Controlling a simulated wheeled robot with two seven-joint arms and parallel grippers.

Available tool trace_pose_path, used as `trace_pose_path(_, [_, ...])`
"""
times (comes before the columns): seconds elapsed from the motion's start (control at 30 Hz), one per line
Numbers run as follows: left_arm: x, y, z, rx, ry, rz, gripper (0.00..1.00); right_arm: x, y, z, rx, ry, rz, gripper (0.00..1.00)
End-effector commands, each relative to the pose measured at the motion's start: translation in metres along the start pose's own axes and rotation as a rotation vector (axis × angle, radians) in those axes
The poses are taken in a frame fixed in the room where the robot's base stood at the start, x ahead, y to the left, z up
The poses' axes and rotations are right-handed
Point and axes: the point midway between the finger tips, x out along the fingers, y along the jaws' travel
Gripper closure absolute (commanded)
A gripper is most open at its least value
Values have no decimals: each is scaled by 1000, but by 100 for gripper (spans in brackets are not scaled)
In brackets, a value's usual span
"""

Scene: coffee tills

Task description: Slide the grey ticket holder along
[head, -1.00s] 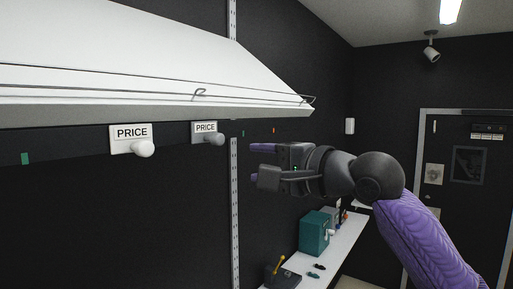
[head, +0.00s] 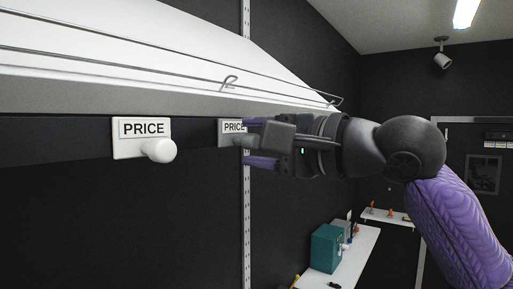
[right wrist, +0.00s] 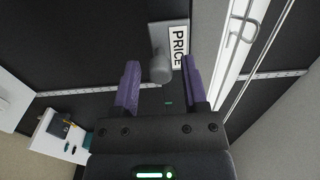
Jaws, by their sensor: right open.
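The grey ticket holder (head: 230,126) with a PRICE label sits on the dark rail under the shelf, its right part hidden by my right gripper (head: 248,143). The right wrist view shows the holder's grey plate (right wrist: 157,36) and its rounded grey knob (right wrist: 160,70). My right gripper (right wrist: 160,65) is open, its two purple fingers on either side of the knob in that view. Dark gaps show between knob and fingers, so neither finger seems to press on it. My left gripper is not in view.
A white PRICE holder (head: 126,138) with a white knob sits further left on the same rail. The white shelf (head: 120,50) with a wire rail overhangs both. A teal box (head: 325,247) stands on a low counter at lower right. The rail between the two holders is clear.

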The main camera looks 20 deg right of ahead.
Motion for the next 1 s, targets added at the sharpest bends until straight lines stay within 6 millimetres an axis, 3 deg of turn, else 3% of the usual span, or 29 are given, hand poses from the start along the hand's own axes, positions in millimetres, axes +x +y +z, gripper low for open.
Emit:
trace_pose_path(0.03, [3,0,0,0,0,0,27,-2,1,2,-2,0,-1,44])
trace_pose_path(0.3, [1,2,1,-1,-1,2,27,-1,0,1,0,0,1,100])
trace_pose_path(0.53, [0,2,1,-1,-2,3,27,-1,0,-1,1,0,2,100])
trace_pose_path(1.0, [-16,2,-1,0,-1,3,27,-1,-1,-34,2,2,3,100])
